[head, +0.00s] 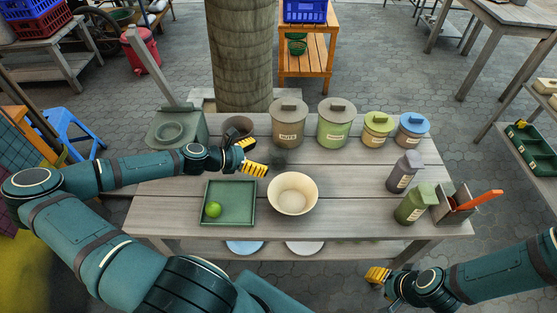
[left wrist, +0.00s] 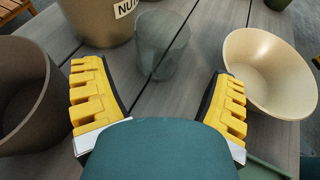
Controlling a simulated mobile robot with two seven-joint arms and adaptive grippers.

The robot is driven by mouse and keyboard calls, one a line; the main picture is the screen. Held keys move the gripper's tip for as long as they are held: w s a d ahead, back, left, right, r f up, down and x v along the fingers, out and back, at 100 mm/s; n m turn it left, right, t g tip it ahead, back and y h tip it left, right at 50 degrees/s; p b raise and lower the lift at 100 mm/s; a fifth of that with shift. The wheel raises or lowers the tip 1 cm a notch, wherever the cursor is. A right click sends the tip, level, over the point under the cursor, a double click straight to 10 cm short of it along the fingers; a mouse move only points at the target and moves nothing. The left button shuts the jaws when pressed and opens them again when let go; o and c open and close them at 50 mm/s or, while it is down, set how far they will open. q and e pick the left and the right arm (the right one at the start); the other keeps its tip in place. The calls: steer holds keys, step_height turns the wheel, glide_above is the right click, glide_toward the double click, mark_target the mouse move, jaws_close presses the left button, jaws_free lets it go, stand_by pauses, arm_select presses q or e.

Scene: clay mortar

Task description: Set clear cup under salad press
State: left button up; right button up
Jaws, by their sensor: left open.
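The clear cup (head: 279,159) stands upright on the table, faint against the wood, between the canisters and the cream bowl. In the left wrist view the clear cup (left wrist: 162,45) is just ahead of my open fingers, in line with the gap between them. My left gripper (head: 254,157) is open and empty, left of the cup and apart from it. The salad press (head: 180,130) is a green-grey box with a round ring and a long raised lever, at the table's back left. My right gripper (head: 377,276) is low at the front right, past the table edge.
The cream bowl (head: 292,193) and a green tray (head: 228,221) with a lime (head: 213,209) are in front. A brown pot (head: 238,125) is beside my left gripper; the nuts canister (head: 288,125) is behind the cup. More canisters and a utensil box (head: 452,208) stand right.

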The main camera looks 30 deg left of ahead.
mark_target(269, 157)
arm_select(q)
steer(key=shift+f+b+x, duration=0.1)
steer(key=shift+b+x, duration=0.4)
steer(key=shift+x, duration=1.05)
steer(key=shift+f+b+x, duration=0.15)
steer(key=shift+b+x, duration=0.3)
steer(key=shift+x, duration=1.15)
steer(key=shift+s, duration=0.15)
steer(key=c, duration=1.1)
steer(key=shift+r, duration=0.1)
